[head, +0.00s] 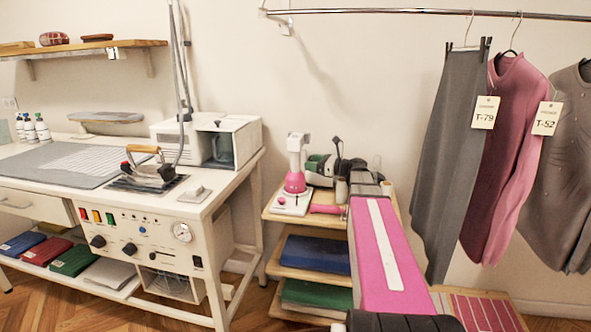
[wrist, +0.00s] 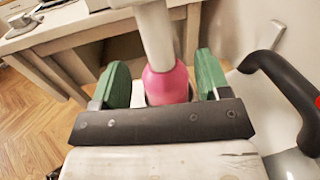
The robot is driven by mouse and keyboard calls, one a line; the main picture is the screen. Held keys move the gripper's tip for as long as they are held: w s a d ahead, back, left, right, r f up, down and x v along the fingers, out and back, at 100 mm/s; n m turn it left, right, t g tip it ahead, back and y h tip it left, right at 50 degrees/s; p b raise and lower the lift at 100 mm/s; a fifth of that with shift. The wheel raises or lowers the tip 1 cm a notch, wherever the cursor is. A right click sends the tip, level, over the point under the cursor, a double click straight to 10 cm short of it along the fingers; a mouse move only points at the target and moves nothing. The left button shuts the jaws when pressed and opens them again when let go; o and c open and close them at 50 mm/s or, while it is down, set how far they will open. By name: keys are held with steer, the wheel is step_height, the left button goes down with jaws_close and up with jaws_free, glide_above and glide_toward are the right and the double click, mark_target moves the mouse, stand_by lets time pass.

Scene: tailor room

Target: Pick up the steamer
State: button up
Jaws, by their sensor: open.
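The steamer (head: 295,182) appears to be the upright pink and white device with a white head, standing on a white base on the low wooden shelf unit. In the wrist view, its round pink part (wrist: 166,85) and white neck show between the green fingers of my gripper (wrist: 162,68). The fingers are open, one on each side and apart from it. I cannot tell how far the pink part reaches into the gap. In the head view, my gripper (head: 318,164) is just right of the steamer, partly hidden by my arm.
A black curved handle (wrist: 280,88) is close to the right of my gripper. A pink item (head: 326,209) lies by the steamer's base. Folded cloths (head: 315,254) fill the lower shelves. An ironing table (head: 150,235) stands left; garments (head: 505,150) hang right.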

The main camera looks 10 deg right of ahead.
mark_target(294, 160)
steer(key=x, duration=0.8)
steer(key=shift+s+a+f, duration=0.15)
jaws_close()
